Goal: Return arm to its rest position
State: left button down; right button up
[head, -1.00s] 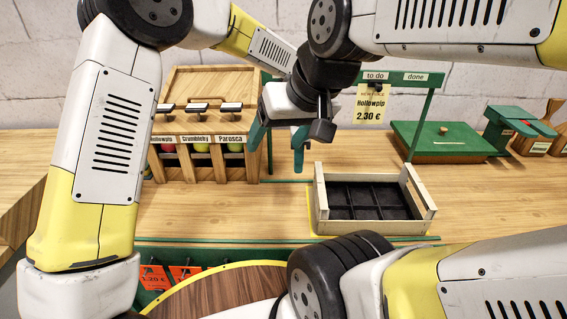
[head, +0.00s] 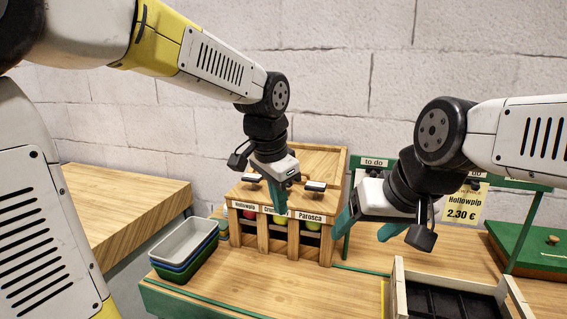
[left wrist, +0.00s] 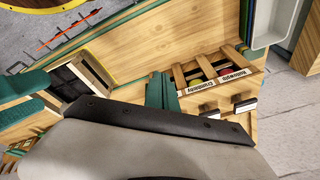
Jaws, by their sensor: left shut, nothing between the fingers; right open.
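My left gripper (head: 279,205) is shut and empty, its teal fingers pointing down in front of the wooden apple dispenser (head: 290,245). In the left wrist view its teal fingers (left wrist: 161,92) show beside the dispenser's compartments (left wrist: 208,73); contact cannot be told. My right gripper (head: 362,233) is open and empty, to the right of the dispenser and above the counter. The left arm reaches in from the upper left, the right arm from the right.
Stacked trays (head: 186,247) stand left of the dispenser. The wooden crate with dark compartments (head: 399,285) is at lower right, below the right gripper. A price tag (head: 463,208) hangs on a green frame. A side table (head: 120,210) is at left.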

pick_arm(q)
jog(key=s+a+n+t, duration=0.3)
jog(key=s+a+n, duration=0.7)
jog(key=a, duration=0.3)
jog(key=shift+s+a+r+h, duration=0.25)
jog(key=shift+s+r+h, duration=0.2)
jog(key=shift+s, duration=0.45)
